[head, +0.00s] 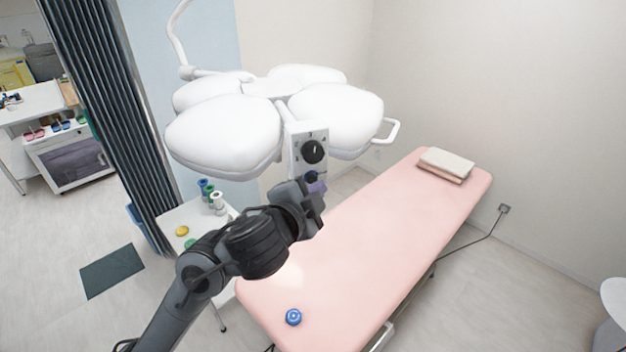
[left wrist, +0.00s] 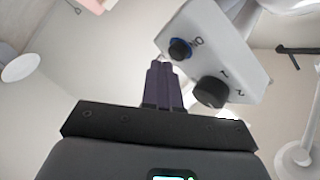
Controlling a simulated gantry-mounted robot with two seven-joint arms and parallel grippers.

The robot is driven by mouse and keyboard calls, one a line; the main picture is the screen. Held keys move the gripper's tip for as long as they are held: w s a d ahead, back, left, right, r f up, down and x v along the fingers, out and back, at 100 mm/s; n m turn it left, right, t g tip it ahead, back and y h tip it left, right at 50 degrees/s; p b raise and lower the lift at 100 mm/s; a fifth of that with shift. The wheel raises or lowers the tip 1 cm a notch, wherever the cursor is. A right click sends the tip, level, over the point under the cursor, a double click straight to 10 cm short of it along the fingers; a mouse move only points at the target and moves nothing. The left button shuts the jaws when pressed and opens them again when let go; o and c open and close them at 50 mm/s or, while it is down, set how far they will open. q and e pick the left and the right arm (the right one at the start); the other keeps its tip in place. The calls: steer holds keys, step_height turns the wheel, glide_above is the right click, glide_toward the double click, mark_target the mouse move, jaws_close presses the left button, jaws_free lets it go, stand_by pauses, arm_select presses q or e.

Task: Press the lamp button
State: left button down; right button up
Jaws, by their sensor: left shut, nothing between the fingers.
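The white surgical lamp (head: 225,135) hangs over the bed, with a pale control box (head: 297,150) on its near side. The box carries a large black dial (head: 313,151) and, below it, a small dark button (head: 312,177) with a blue ring. In the left wrist view the button (left wrist: 180,48) and the dial (left wrist: 210,92) face my fingers. My left gripper (head: 318,187) is shut and empty, just below the button in the head view. In the left wrist view its purple fingertips (left wrist: 160,65) lie close beside the button; contact cannot be told. My right gripper is not in view.
A pink treatment bed (head: 370,235) stands below the lamp, with a folded towel (head: 446,165) and a blue roll (head: 293,317) on it. A white side table (head: 180,214) with bottles stands left of it. A dark curtain (head: 105,110) hangs further left.

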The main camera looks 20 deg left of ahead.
arm_select(q)
steer(key=shift+s+d, duration=0.25)
steer(key=shift+s, duration=0.05)
steer(key=s+d, duration=0.4)
steer(key=shift+s+b, duration=0.2)
steer(key=shift+b, duration=0.25)
steer(key=shift+d, duration=0.1)
stand_by(0.5)
